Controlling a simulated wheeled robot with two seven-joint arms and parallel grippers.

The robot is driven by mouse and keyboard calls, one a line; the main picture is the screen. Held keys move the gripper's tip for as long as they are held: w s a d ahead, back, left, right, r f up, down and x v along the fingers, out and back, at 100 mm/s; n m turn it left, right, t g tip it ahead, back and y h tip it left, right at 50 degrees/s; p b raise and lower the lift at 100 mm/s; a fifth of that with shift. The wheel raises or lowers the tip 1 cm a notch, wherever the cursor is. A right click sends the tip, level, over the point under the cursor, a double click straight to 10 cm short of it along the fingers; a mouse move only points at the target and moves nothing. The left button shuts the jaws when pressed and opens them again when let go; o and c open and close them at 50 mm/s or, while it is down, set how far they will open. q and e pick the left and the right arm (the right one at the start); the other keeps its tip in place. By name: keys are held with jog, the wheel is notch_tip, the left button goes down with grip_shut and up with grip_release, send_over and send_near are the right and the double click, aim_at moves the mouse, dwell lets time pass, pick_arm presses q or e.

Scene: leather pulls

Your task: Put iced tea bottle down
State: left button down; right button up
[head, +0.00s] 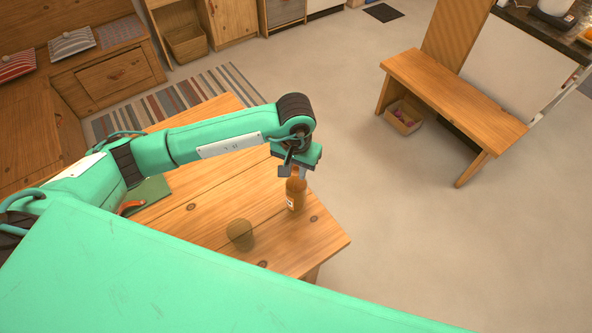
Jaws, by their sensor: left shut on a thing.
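The iced tea bottle (294,193), amber with a pale label, is upright at the right part of the wooden table (205,220). My left gripper (294,171) comes down over it from above and is shut on its upper part. The gripper hides the bottle's top. The bottle's base appears at or very near the tabletop; I cannot tell if it touches. My right gripper is out of view.
A see-through glass (240,235) stands on the table, left and nearer than the bottle. A green item (150,192) and an orange-brown item (130,207) lie further left. A wooden bench (450,98) stands apart on the right.

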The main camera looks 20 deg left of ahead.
aim_at(296, 189)
pick_arm(q)
notch_tip(296, 189, down, 2)
jog(key=shift+p, duration=0.3)
jog(key=shift+f, duration=0.1)
jog(key=shift+f+b, duration=0.1)
jog(key=shift+b, duration=0.2)
jog(key=c, duration=1.2)
grip_release()
jog(key=shift+c, duration=0.2)
